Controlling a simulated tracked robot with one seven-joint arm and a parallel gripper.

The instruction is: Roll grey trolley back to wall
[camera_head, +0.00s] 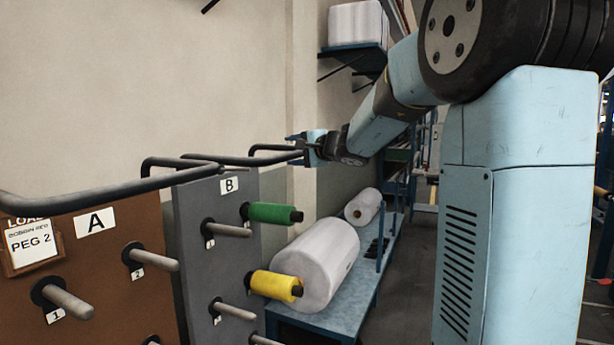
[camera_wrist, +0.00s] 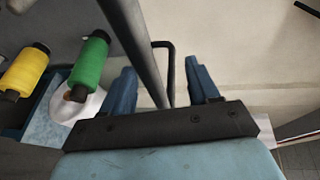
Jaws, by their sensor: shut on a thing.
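The grey trolley (camera_head: 190,265) is an upright grey panel marked B, at the centre-left of the head view. It has several pegs and a dark bar handle (camera_head: 245,160) along its top. A green bobbin (camera_head: 272,214) and a yellow bobbin (camera_head: 272,286) sit on its right-hand pegs. Both bobbins also show at the left of the wrist view. My gripper (camera_head: 306,150) is shut on the right end of the handle. In the wrist view the dark bar runs between my blue fingers (camera_wrist: 160,75). The trolley's base is out of view.
A brown trolley (camera_head: 105,270) marked A, with a "PEG 2" card (camera_head: 32,243), stands at the left, close beside the grey one. A blue table (camera_head: 350,305) with white rolls (camera_head: 320,262) is behind. The pale wall (camera_head: 140,80) rises beyond both trolleys.

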